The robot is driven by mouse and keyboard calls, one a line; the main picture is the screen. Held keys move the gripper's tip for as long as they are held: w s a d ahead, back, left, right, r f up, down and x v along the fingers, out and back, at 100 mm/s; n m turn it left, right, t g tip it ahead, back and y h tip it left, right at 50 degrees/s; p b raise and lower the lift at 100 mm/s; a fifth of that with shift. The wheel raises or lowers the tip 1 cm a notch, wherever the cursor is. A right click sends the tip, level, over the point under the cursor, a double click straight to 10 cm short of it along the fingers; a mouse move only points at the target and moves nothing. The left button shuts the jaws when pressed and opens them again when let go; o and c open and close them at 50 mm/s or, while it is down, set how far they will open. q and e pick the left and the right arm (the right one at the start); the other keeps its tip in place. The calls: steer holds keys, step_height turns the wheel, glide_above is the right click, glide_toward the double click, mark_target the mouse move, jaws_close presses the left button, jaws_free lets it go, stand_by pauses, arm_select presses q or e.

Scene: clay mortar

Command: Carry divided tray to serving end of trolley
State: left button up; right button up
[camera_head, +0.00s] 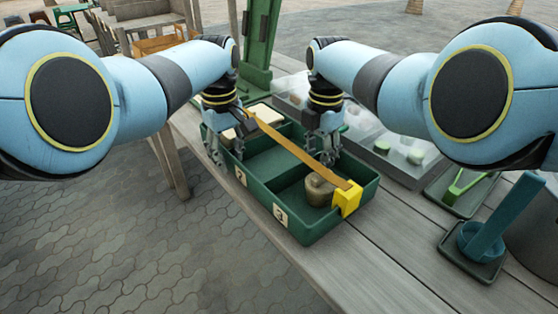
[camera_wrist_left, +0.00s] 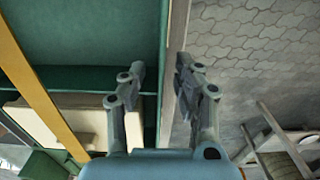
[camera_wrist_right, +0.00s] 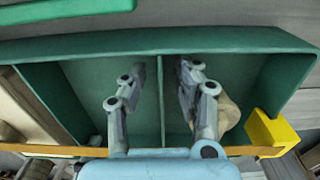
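The divided tray (camera_head: 330,223) is a long green box with several compartments and number labels on its near-left side. It sits level on the wooden trolley top (camera_head: 400,240). A brown strap (camera_head: 290,145) runs lengthwise over it to a yellow clip (camera_head: 347,199) at the near end. My left gripper (camera_head: 226,150) is open at the left long wall, one finger inside and one outside, as the left wrist view (camera_wrist_left: 160,85) shows. My right gripper (camera_head: 325,145) is open inside the tray; in the right wrist view (camera_wrist_right: 160,80) its fingers straddle a divider (camera_wrist_right: 162,105). Contact is unclear.
A round brown object (camera_head: 319,189) lies in the near compartment, and pale blocks (camera_head: 266,115) in the far one. A clear-lidded case (camera_head: 385,140), a green tool (camera_head: 466,187) and a teal mortar-like holder (camera_head: 480,240) stand to the right. A green post (camera_head: 260,40) rises behind. The near trolley top is clear.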

arm_select(q)
steer(key=shift+f, duration=0.35)
arm_select(e)
steer(key=shift+f, duration=0.35)
arm_select(q)
jaws_close()
arm_select(e)
jaws_close()
